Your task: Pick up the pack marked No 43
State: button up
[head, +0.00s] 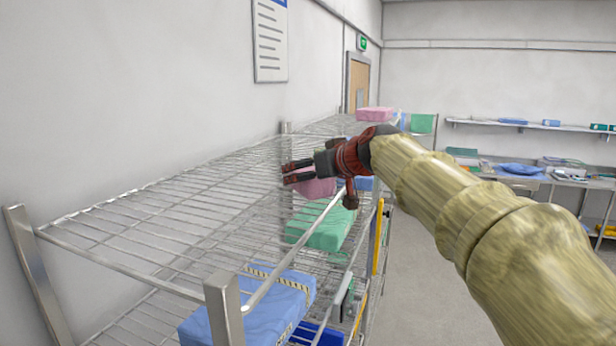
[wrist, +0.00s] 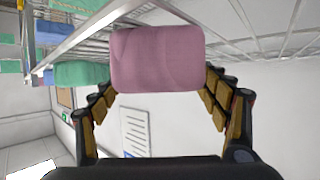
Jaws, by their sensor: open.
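No marking reading No 43 is legible on any pack here. My gripper (head: 288,173) is open, its fingers pointing left over the wire rack. A pink pack (head: 316,188) shows just below and behind the fingers in the head view, partly hidden by them. In the wrist view a pink pack (wrist: 157,60) fills the space between and beyond the spread fingers, with no clear contact. A green pack (head: 320,230) lies on the rack nearer the camera. A blue pack (head: 270,305) with a striped tape strip lies nearest, its lettering unreadable.
The wire rack (head: 150,235) has metal posts and a front rail close beneath my arm. Another pink pack (head: 374,113) lies farther along the rack. A blue bin (head: 318,333) sits low. A wall is behind the rack; open floor (head: 430,270) lies to the right.

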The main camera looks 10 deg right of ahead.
jog(key=shift+w+a+f, duration=0.1)
jog(key=shift+w+f, duration=0.05)
jog(key=shift+w, duration=0.2)
jog(key=shift+s, duration=0.2)
jog(key=shift+c, duration=0.6)
jog(key=c, duration=1.2)
jog(key=shift+w, duration=0.1)
jog(key=shift+c, duration=0.8)
